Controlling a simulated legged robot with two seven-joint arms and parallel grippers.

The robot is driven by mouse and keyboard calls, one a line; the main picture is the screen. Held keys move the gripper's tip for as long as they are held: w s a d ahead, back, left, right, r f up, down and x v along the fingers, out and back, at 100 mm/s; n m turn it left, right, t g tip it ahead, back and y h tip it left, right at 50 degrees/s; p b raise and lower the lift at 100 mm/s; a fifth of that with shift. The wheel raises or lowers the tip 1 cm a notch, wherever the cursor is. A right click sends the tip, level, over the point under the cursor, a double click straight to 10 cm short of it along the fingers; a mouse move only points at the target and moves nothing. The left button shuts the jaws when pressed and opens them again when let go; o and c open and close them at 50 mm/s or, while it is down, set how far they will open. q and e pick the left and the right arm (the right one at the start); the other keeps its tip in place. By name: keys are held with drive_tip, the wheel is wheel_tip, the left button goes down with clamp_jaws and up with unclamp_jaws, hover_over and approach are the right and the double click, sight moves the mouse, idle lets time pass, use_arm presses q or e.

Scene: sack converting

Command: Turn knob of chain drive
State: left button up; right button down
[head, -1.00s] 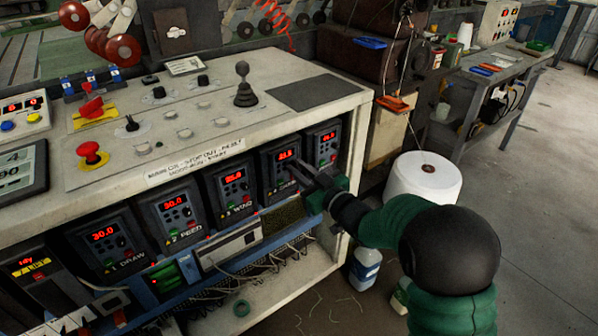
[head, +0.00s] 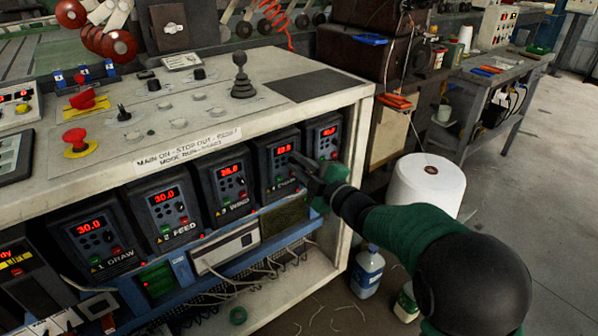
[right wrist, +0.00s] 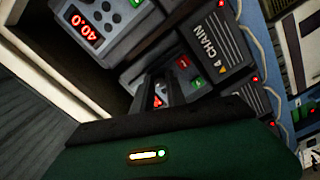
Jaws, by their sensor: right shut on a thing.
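The chain drive (head: 277,163) is a dark grey unit with a red display, fourth in a row on the cabinet front. In the right wrist view its ribbed face (right wrist: 222,42) reads "4 CHAIN", with a red and a green button beside the fingers. My right gripper (head: 302,175) reaches in from the right and is shut at the front of this drive, where its knob sits. The fingers (right wrist: 158,92) also show in the right wrist view and hide the knob. The chain display digits are too small to read surely. My left gripper is out of view.
The neighbouring wind drive (head: 229,184) and the fifth drive (head: 321,136) sit close on both sides. Loose wires hang below the row. A joystick (head: 241,78) and a red stop button (head: 75,138) stand on the cabinet top. A white roll (head: 428,184) stands on the floor right.

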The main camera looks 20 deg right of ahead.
drive_tip(key=shift+a+f+n+b, duration=0.1)
drive_tip(key=shift+f+n+b, duration=0.1)
drive_tip(key=shift+n+b, duration=2.6)
drive_tip(key=shift+f+n+b, duration=0.15)
drive_tip(key=shift+n+b, duration=2.1)
drive_tip(key=shift+n, duration=1.05)
